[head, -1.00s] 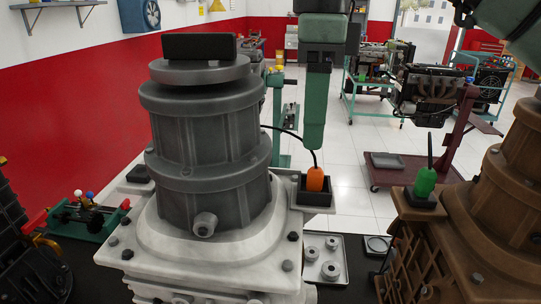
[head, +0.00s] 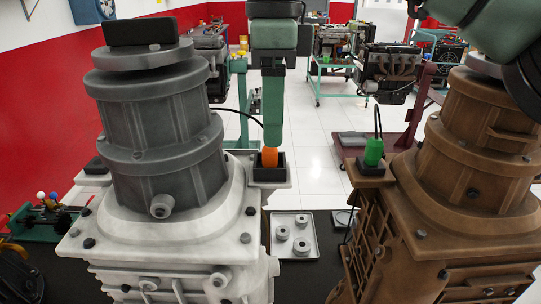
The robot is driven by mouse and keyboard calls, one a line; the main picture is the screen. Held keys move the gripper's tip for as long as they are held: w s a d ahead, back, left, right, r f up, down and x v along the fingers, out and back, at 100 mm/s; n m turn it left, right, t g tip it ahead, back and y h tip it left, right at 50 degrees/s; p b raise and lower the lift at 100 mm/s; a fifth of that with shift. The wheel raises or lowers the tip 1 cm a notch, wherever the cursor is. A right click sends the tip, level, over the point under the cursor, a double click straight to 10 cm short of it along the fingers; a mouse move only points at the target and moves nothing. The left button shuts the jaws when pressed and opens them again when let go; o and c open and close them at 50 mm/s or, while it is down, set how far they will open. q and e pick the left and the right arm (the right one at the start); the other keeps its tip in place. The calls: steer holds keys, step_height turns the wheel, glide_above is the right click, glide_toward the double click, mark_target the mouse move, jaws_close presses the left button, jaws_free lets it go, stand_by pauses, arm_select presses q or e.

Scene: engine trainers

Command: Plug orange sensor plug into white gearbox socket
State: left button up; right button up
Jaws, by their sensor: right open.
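The orange plug (head: 270,157) stands upright at the black socket block (head: 270,174) on the right rear corner of the white gearbox (head: 170,235). Its lower end is hidden by the block's rim, so I cannot tell how deep it sits. A thin black cable reaches its top from behind the grey housing. My right gripper (head: 273,140) points straight down from the top, right above the plug. Its fingertips meet the plug's top in the picture; the fingers overlap, and contact is unclear. It is open. My left gripper is out of view.
A brown gearbox (head: 440,240) stands on the right with a green plug (head: 373,152) on its black block. A tray (head: 310,249) with several round parts lies between the gearboxes. The tall grey housing (head: 155,125) stands left of my gripper. Engine carts are behind.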

mark_target(270, 157)
steer(key=f, duration=0.2)
steer(key=w+f+p, duration=0.1)
steer(key=f, duration=0.1)
steer(key=shift+a, duration=0.25)
steer(key=shift+s+d+f, duration=0.1)
steer(key=shift+f, duration=0.3)
jaws_close()
